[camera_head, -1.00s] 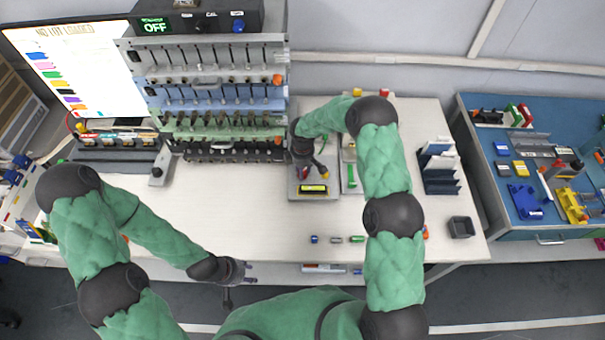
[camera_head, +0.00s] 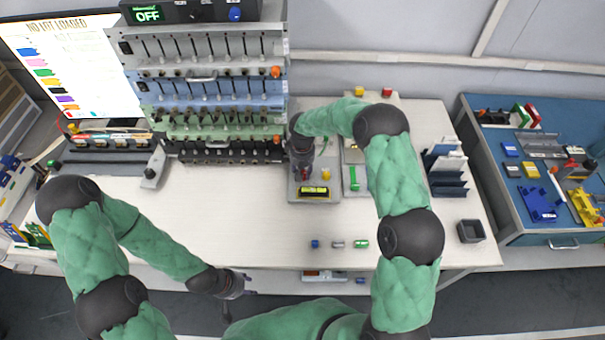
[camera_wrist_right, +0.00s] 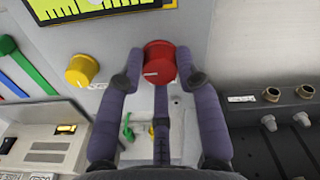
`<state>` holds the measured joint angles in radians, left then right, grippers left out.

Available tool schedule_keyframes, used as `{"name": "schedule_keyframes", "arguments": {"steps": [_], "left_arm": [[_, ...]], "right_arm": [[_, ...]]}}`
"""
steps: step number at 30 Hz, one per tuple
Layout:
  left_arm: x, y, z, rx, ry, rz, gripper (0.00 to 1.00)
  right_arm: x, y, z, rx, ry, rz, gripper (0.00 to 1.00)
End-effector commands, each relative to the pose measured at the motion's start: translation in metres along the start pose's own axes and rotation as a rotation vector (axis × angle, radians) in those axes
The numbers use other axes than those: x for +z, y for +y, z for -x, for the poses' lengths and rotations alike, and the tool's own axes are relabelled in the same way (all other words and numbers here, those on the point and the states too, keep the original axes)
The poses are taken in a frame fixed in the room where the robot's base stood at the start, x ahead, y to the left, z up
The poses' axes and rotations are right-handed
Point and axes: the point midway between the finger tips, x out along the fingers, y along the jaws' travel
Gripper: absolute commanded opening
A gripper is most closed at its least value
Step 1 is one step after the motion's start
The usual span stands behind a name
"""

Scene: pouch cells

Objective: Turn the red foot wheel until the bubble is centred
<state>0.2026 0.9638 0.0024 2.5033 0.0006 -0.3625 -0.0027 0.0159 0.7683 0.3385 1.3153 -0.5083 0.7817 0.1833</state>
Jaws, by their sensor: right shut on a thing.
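The red foot wheel (camera_wrist_right: 159,63) sits on a grey plate (camera_wrist_right: 125,35), between the two fingers of my right gripper (camera_wrist_right: 157,70), which is shut on it. In the head view my right gripper (camera_head: 301,172) covers the wheel. The yellow-green level vial (camera_head: 314,192) lies in front of the gripper; it also shows, cut off, at the top of the right wrist view (camera_wrist_right: 90,10). I cannot tell where its bubble is. A yellow knob (camera_wrist_right: 82,70) stands beside the red wheel. My left gripper (camera_head: 238,285) is open and empty near the table's front edge.
A grey rack (camera_head: 200,48) with several rows of pins stands left of the plate. Small blue, grey and green cylinders (camera_head: 338,244) lie near the front edge. A dark slotted holder (camera_head: 447,175) and a small bin (camera_head: 471,230) are at right. The left-front tabletop is clear.

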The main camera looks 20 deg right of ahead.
Motion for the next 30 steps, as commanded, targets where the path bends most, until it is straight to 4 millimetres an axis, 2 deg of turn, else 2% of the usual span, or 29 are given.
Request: {"name": "schedule_keyframes", "arguments": {"steps": [15, 30], "left_arm": [[-0.001, -0.007, -0.02, 0.0, 0.0, 0.0, 0.4], [-0.001, -0.009, -0.025, 0.0, 0.0, 0.0, 0.4]], "right_arm": [[-0.001, 0.0, -0.001, -0.001, 0.003, -0.431, 0.02], [-0.001, 0.0, 0.0, -0.001, 0.003, -0.592, 0.02]]}}
